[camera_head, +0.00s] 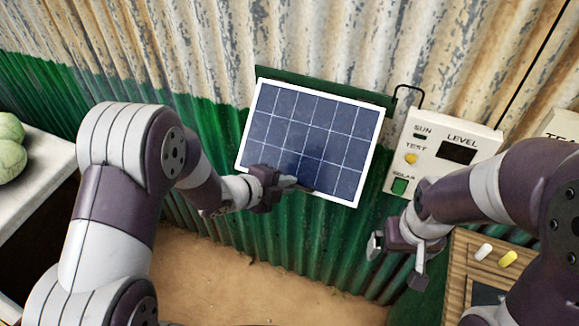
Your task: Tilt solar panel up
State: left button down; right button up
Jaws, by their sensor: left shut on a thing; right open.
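The solar panel (325,122), blue with a white grid and white frame, hangs on the corrugated wall below a green rail (335,90). Its face looks outward and its lower edge is at the front. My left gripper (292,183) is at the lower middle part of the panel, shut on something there. The gripped part is too small and hidden by the fingers to make out clearly; it appears to be at the panel. My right gripper (394,257) is open and empty, below and right of the panel, apart from it.
A white meter box (440,150) marked SUN, TEST, LEVEL and SOLAR is on the wall right of the panel, with a black cable. A wooden tray (462,262) with small chalk-like pieces is at lower right. Green melons or cabbages (8,155) lie on a white counter (45,180) at left.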

pick_arm(q)
jog(key=shift+s+a+r+g+p, duration=0.1)
jog(key=shift+s+r+g+p, duration=0.1)
jog(key=shift+r+p, duration=0.3)
jog(key=shift+s+a+r+g+p, duration=0.1)
jog(key=shift+s+r+g+p, duration=0.1)
jog(key=shift+r+p, duration=0.25)
pick_arm(e)
jog(key=shift+w+r, duration=0.1)
jog(key=shift+r, duration=1.45)
pick_arm(q)
jog(key=shift+w, duration=0.1)
jog(key=c, duration=1.2)
grip_release()
pick_arm(e)
jog(key=shift+a, duration=0.1)
pick_arm(q)
jog(key=shift+s+a, duration=0.1)
jog(key=shift+s, duration=0.1)
jog(key=v, duration=1.2)
jog(key=shift+s+r, duration=0.2)
